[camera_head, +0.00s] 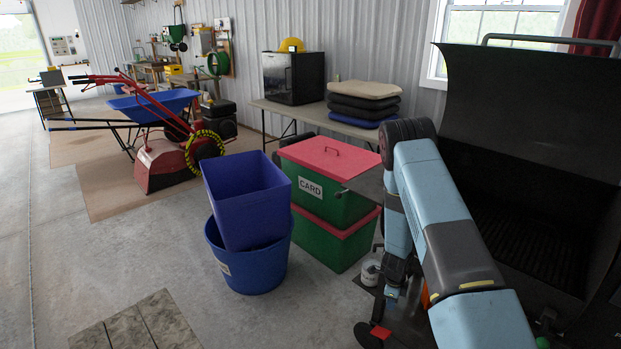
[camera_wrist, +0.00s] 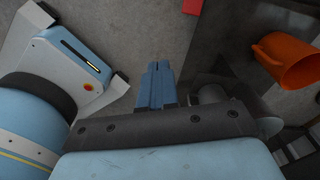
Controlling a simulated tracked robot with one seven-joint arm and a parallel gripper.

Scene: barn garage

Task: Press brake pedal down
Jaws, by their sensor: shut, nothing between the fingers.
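No brake pedal can be made out for certain. A small red piece (camera_head: 380,332) sits by a dark rounded part low in the head view, below my wrist. A red piece (camera_wrist: 192,6) also shows at the top edge of the wrist view, beside a dark flat plate (camera_wrist: 215,45). My gripper (camera_wrist: 157,68) is shut and empty, its blue fingers together over the grey floor, left of the plate. In the head view my arm reaches down and the fingertips are hard to make out.
An orange cup-like object (camera_wrist: 288,60) lies right of my fingers. Green bins with red lids (camera_head: 330,195), blue tubs (camera_head: 247,255) and a white tin (camera_head: 371,271) stand left of my arm. A large black grill (camera_head: 530,130) is close on the right. Floor at left is open.

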